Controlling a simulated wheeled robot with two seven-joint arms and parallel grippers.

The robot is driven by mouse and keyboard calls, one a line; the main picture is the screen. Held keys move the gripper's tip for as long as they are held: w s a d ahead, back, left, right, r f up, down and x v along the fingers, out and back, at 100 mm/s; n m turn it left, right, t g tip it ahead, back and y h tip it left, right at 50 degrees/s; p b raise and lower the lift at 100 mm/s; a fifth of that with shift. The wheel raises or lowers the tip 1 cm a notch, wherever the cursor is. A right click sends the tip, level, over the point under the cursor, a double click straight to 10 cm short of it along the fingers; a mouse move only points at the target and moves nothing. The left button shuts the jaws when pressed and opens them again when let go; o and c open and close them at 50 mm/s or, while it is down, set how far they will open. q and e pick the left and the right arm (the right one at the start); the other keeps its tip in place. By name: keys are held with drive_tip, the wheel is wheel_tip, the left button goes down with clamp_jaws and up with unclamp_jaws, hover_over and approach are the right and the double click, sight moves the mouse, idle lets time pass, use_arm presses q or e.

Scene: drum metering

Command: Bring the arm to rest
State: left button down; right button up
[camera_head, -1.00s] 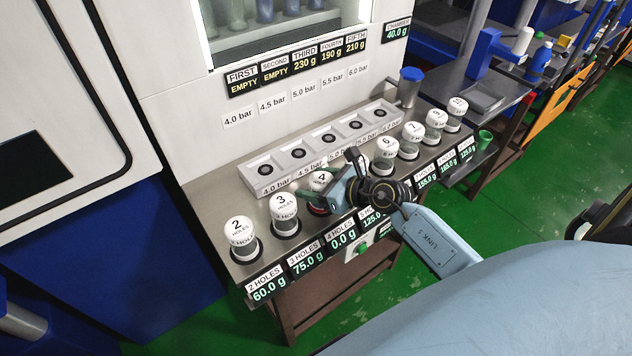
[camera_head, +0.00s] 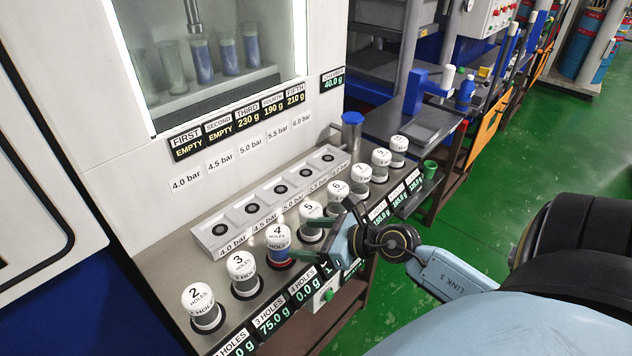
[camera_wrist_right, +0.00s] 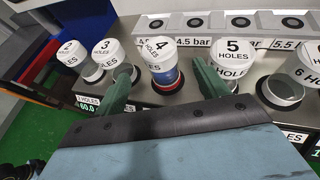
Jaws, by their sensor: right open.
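My right gripper (camera_head: 308,239) is open and empty at the front edge of the drum bench. Its green fingers also show in the right wrist view (camera_wrist_right: 164,86). The 4-hole drum (camera_head: 278,238) stands upright in the row, white-capped with blue contents and a red ring at its base. In the wrist view this drum (camera_wrist_right: 160,62) appears beyond and between the fingertips, with no visible contact. The 5-hole drum (camera_head: 311,212) stands beside the right finger. My left gripper is in neither view.
The bench holds a row of white-capped drums, including the 3-hole (camera_head: 241,266) and 2-hole (camera_head: 198,300) ones. A grey block with several round sockets (camera_head: 252,208) lies behind them. A blue-capped cylinder (camera_head: 352,130) stands at the back. Green floor (camera_head: 490,215) is open at right.

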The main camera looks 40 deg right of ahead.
drive_tip(key=shift+v, duration=0.9)
drive_tip(key=shift+a, duration=0.1)
